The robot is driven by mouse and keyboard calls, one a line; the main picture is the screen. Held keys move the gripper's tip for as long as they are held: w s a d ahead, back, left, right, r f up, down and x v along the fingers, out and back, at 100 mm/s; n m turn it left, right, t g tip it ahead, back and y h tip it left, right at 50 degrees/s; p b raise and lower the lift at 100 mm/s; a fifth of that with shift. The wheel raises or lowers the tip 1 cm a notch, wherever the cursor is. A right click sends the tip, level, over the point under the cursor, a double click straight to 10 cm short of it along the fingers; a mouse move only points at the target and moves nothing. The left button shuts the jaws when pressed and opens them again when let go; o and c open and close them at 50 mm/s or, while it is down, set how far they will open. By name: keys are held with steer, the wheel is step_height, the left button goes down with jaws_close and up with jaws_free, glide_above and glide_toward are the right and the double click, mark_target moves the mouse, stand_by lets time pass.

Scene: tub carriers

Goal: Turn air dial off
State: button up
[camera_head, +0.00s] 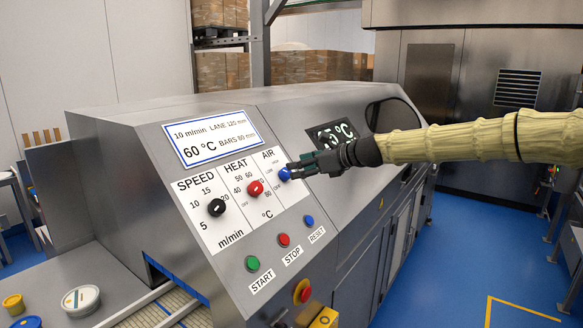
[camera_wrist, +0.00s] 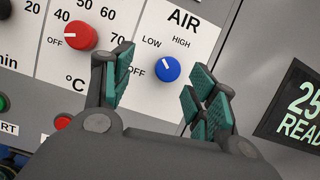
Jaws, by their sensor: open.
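The blue AIR dial (camera_wrist: 168,70) sits on the white control panel, with LOW, HIGH and OFF printed around it. Its white mark points up and slightly left, roughly toward LOW, away from OFF at its left. In the head view the dial (camera_head: 284,174) is partly covered by my gripper. My gripper (camera_wrist: 160,76) is open, with one teal-padded finger to the left of the dial and the other to the right. The head view shows my gripper (camera_head: 296,170) close to the panel. I cannot tell whether either finger touches the dial.
The red HEAT dial (camera_head: 255,188) and black SPEED dial (camera_head: 217,208) are to the left. Green START (camera_head: 252,263), red STOP (camera_head: 284,240) and blue RESET (camera_head: 309,220) buttons lie below. A dark display (camera_head: 334,134) is beside my gripper. A red button on yellow (camera_head: 302,291) is lower.

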mark_target(289, 173)
steer(key=w+f, duration=0.1)
steer(key=w, duration=0.1)
steer(key=w+a+f, duration=0.1)
steer(key=w+a+f+p, duration=0.1)
steer(key=w+f, duration=0.1)
steer(key=shift+w+a, duration=0.15)
steer(key=shift+w, duration=0.2)
steer(key=shift+a, duration=0.2)
steer(key=shift+s+a, duration=0.15)
steer(key=shift+s+a+r, duration=0.1)
steer(key=shift+s+r, duration=0.2)
steer(key=shift+s, duration=0.2)
steer(key=shift+s+r, duration=0.25)
steer(key=shift+s, duration=0.2)
steer(key=shift+w+a+f, duration=0.15)
steer(key=shift+w+f, duration=0.45)
steer(key=shift+w, duration=0.25)
steer(key=shift+w+f, duration=0.15)
steer(key=shift+w, duration=0.05)
steer(key=c, duration=0.3)
steer(key=shift+s+r, duration=0.3)
steer(key=shift+r, duration=0.05)
steer(key=c, duration=0.7)
